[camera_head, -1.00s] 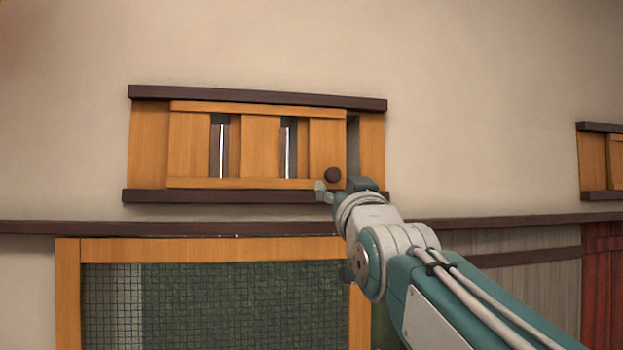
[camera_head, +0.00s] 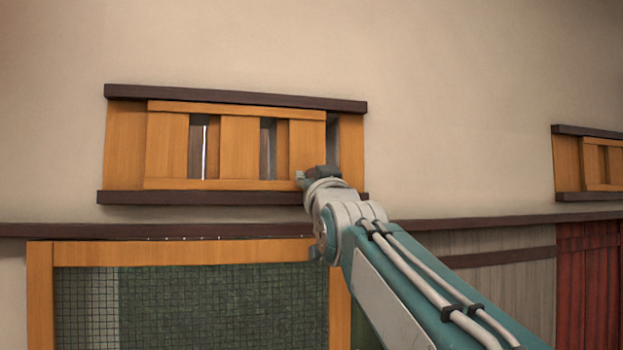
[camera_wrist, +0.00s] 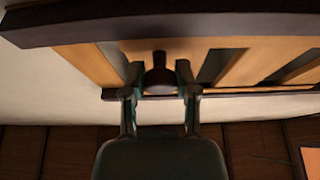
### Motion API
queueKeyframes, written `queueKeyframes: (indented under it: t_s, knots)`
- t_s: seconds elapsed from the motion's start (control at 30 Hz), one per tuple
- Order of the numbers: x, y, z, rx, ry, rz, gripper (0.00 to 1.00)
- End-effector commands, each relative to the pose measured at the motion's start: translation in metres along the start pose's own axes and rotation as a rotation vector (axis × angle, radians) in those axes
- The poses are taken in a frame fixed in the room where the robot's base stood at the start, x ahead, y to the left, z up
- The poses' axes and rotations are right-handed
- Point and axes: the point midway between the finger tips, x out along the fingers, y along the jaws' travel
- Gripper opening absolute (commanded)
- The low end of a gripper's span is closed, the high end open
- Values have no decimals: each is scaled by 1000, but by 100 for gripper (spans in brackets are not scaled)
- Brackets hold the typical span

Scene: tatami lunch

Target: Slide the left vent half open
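The left vent (camera_head: 235,100) is a wooden lattice between dark rails on the wall. Its slatted sliding panel (camera_head: 220,184) leaves a narrow dark gap at its right edge, beside the fixed right board. My gripper (camera_head: 318,176) is at the panel's lower right corner and hides the knob in the head view. In the wrist view, the dark round knob (camera_wrist: 159,77) lies between the two fingertips of my gripper (camera_wrist: 158,78). A small gap seems to show on each side of the knob, so the fingers look open around it.
A second similar vent (camera_head: 567,165) is at the far right. A dark horizontal rail (camera_head: 440,224) runs along the wall below the vents. Under it stand a wood-framed dark mesh panel (camera_head: 190,300) and red boards (camera_head: 582,290). The wall above the vent is clear.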

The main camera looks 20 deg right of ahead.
Motion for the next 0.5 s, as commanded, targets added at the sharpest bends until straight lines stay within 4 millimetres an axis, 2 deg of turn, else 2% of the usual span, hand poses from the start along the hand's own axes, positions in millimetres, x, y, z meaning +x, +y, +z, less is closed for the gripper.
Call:
queueKeyframes:
  t_s: [0.47, 0.5]
  knots:
    - [0, 0, -1, 1, 5, 1, 0]
    - [0, 0, -1, 0, 5, 1, 56]
